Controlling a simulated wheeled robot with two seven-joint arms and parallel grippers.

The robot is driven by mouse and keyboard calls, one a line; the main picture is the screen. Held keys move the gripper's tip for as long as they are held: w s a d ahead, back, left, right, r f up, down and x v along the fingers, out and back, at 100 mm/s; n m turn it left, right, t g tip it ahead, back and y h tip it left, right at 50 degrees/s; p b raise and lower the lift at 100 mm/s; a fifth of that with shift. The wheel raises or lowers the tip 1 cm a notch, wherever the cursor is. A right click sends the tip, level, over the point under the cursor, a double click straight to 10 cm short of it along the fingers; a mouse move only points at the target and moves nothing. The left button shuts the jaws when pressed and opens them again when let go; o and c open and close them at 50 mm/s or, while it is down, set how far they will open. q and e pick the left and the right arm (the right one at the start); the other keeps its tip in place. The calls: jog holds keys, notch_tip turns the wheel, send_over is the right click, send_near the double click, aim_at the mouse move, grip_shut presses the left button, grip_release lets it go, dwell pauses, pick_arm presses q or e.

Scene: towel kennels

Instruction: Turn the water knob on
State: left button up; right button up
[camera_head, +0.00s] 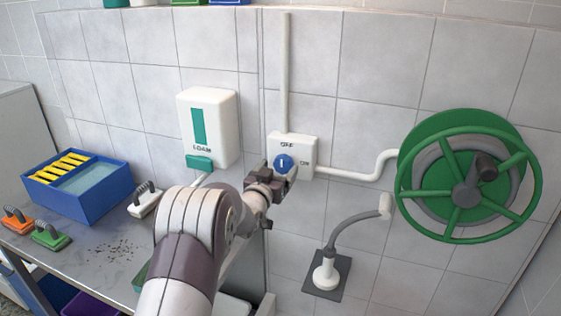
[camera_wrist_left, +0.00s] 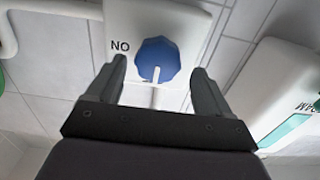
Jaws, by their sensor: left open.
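The blue water knob (camera_head: 283,164) sits on a white box (camera_head: 304,148) on the tiled wall, with OFF printed above it and ON to its right. Its white pointer line stands roughly upright in the head view, toward OFF. My left gripper (camera_head: 277,180) is at the box, just below the knob. In the left wrist view the knob (camera_wrist_left: 157,60) lies between the open fingers (camera_wrist_left: 160,85), slightly beyond their tips. I cannot tell whether the fingers touch it. My right gripper is not in view.
A white soap dispenser (camera_head: 208,128) hangs left of the box. A green hose reel (camera_head: 468,178) is on the right, joined by a white pipe (camera_head: 350,174). A sprayer (camera_head: 327,273) hangs below. A metal table (camera_head: 95,262) with a blue bin (camera_head: 78,200) and brushes is at left.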

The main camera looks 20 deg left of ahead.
pick_arm(q)
jog(key=shift+w+d+r, duration=0.15)
jog(key=shift+w, duration=0.95)
jog(key=shift+w, duration=0.1)
jog(key=c, duration=1)
jog(key=shift+f+m+b, duration=0.3)
jog(key=shift+m+b, duration=0.1)
jog(key=shift+b, duration=0.4)
jog(key=m+b, duration=0.4)
jog(key=b, duration=0.1)
jog(key=m+b, duration=0.4)
jog(key=b, duration=0.1)
jog(key=m+b, duration=0.4)
jog(key=b, duration=0.2)
jog(key=shift+d+f, duration=0.15)
jog(key=shift+f, duration=0.1)
jog(key=m+b, duration=0.1)
jog(key=m, duration=0.1)
jog(key=shift+m+b, duration=0.3)
jog(key=shift+b, duration=0.1)
jog(key=shift+r+m+b, duration=0.1)
jog(key=shift+m+b, duration=0.65)
jog(key=shift+m, duration=0.45)
